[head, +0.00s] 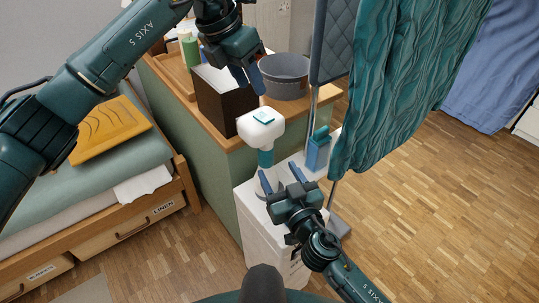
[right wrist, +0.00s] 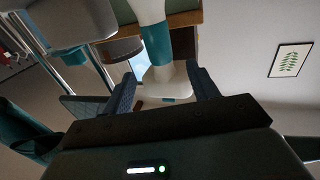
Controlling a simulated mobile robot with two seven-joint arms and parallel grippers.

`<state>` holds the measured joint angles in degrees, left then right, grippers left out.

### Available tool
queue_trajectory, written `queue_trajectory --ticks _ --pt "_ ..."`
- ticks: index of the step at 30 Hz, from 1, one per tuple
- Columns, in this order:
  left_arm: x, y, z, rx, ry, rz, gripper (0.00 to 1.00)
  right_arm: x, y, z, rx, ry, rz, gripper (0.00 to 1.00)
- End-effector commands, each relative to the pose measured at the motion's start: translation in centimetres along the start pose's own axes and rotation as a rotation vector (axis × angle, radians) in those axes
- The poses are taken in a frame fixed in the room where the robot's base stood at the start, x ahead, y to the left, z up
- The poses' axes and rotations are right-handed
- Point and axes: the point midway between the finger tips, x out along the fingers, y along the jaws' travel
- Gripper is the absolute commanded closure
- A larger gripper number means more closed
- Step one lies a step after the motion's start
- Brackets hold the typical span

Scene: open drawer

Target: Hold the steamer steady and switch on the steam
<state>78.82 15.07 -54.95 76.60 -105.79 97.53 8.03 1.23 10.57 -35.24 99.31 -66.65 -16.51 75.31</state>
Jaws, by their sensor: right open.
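The steamer (head: 262,130) has a rounded white head with a teal button (head: 264,117) on top and a teal neck below. It stands upright at the white cabinet-like unit (head: 262,225). My right gripper (head: 281,178) is open just in front of and below the steamer head. In the right wrist view the steamer (right wrist: 158,52) shows beyond and between the spread fingers (right wrist: 162,90), with no contact visible. My left gripper (head: 248,80) hangs above and behind the steamer head, pointing down, apart from the button. Its finger gap is unclear.
A grey pot (head: 285,77) and a dark brown box (head: 222,98) stand on the wooden counter behind. A blue object (head: 318,148) stands right of the steamer. A teal curtain-like garment (head: 400,80) hangs at right near a pole. A bed with linen drawers is at left.

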Motion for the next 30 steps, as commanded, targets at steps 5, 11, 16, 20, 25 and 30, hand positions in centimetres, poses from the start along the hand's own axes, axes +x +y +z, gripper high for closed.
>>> queue_trajectory --ticks 5,11,16,20,25,30 --pt "0.0 0.0 0.0 0.000 0.000 0.000 0.64 3.8 0.0 -0.2 -0.001 0.002 -0.001 0.41" --pt "0.0 0.0 0.0 0.000 0.000 0.000 0.64 7.0 -0.1 -0.1 -0.001 0.000 -0.001 0.41" --pt "0.0 0.0 0.0 0.000 0.000 0.000 0.64 8.6 -0.1 0.0 0.001 -0.001 -0.001 0.41" --pt "0.0 0.0 0.0 0.000 0.000 0.000 0.64 9.0 -0.1 0.0 0.002 -0.001 -0.001 0.41" --pt "0.0 0.0 0.0 0.000 0.000 0.000 0.64 9.0 -0.1 0.0 0.003 -0.001 -0.001 0.41" --pt "0.0 0.0 0.0 0.000 0.000 0.000 0.64 9.0 -0.1 0.0 0.002 -0.001 -0.001 0.49"
